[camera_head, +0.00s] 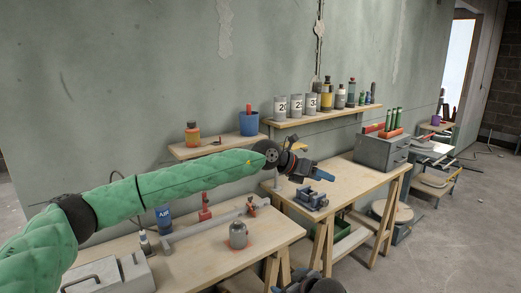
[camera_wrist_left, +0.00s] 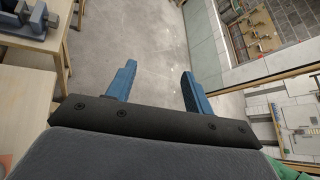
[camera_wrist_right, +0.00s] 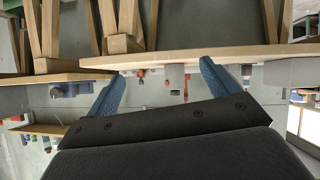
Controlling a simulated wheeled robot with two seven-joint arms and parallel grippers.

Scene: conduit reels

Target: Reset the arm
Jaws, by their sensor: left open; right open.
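My left arm in its green sleeve reaches across the head view from the left. Its gripper (camera_head: 322,174) has blue fingers and is held in the air in front of the right workbench. In the left wrist view the left gripper (camera_wrist_left: 158,72) is open and empty, with grey floor between its fingers. My right gripper (camera_wrist_right: 162,72) is open and empty in the right wrist view, with a bench edge beyond its fingers. In the head view only dark parts of my right arm show at the bottom edge, and its fingers cannot be made out.
The right workbench (camera_head: 345,180) carries a blue-grey vise (camera_head: 311,198) and a grey drawer box (camera_head: 382,151). Wall shelves (camera_head: 330,116) hold tins and bottles.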

